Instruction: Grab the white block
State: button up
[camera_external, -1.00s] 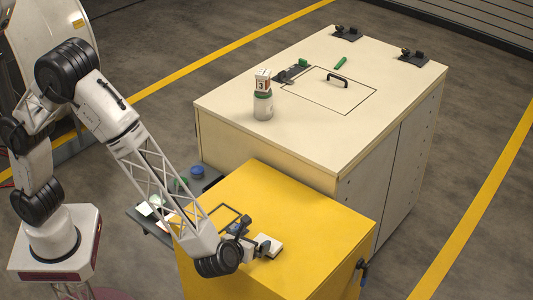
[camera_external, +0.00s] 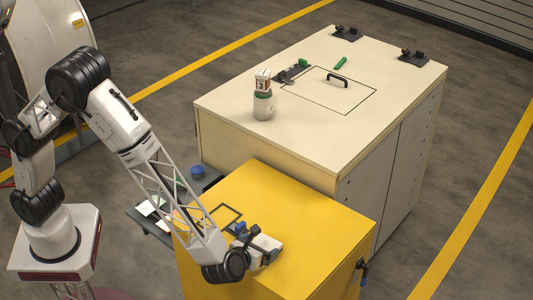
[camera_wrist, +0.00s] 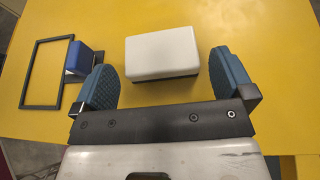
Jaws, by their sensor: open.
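The white block (camera_wrist: 162,52) lies on the yellow table top, with a dark lower edge. In the wrist view it sits between and just beyond the fingertips of my gripper (camera_wrist: 168,75), with a gap to each finger. My gripper is open and empty. In the external view my gripper (camera_external: 258,245) is low over the yellow cabinet, and the white block (camera_external: 268,243) shows partly behind it.
A black square frame (camera_wrist: 31,72) and a blue block (camera_wrist: 85,60) lie left of the white block on the yellow table (camera_wrist: 270,45). The larger cream cabinet (camera_external: 300,130) stands behind, with a numbered block on a jar (camera_external: 263,107). The yellow surface to the right is clear.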

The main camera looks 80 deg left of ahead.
aim_at(268, 241)
jog(key=shift+a, duration=0.1)
jog(key=shift+x, duration=2.55)
jog(key=shift+r, duration=0.1)
jog(key=c, duration=0.7)
